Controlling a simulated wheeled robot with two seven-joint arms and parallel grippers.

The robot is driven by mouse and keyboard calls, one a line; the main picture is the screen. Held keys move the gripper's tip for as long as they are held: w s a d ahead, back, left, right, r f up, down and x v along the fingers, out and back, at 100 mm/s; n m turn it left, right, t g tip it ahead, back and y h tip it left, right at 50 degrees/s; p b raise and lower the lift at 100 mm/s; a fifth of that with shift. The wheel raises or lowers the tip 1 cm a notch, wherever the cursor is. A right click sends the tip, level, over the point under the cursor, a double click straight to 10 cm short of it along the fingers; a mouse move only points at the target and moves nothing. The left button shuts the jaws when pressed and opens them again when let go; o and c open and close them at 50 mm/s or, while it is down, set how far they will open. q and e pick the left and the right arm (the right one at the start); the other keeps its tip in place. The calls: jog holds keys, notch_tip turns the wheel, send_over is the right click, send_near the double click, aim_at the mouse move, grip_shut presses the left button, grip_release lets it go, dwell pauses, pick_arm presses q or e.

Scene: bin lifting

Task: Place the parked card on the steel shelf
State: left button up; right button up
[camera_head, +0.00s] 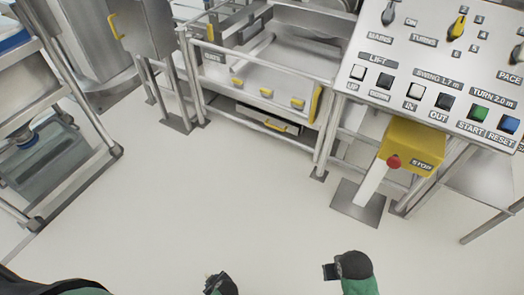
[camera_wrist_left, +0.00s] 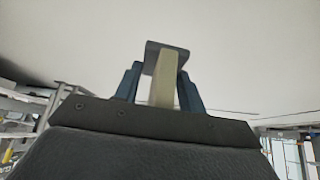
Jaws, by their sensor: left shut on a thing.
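In the left wrist view my left gripper (camera_wrist_left: 160,85) is shut on a narrow beige piece with a flat grey top (camera_wrist_left: 166,52). Its printed face does not show, so I cannot tell for sure that it is the parked card. In the head view my left gripper (camera_head: 219,284) is a small dark shape at the bottom edge, above the floor. My right gripper (camera_head: 331,271) is to its right and points left; its jaws are too small to read. A steel rack (camera_head: 68,105) stands at the left. I cannot tell whether it is the task's shelf.
A steel-framed bench (camera_head: 262,72) with yellow handles stands at the back middle. A control panel (camera_head: 437,75) with labelled switches and a yellow stop box (camera_head: 412,148) on a post stand at the right. The pale floor (camera_head: 215,200) between them is clear.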

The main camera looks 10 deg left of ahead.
pick_arm(q)
jog(key=shift+w+d+r, duration=0.1)
jog(key=shift+w+d, duration=0.2)
jog(key=shift+w, duration=0.15)
pick_arm(e)
jog(key=shift+d+f, duration=0.1)
jog(key=shift+d, duration=0.05)
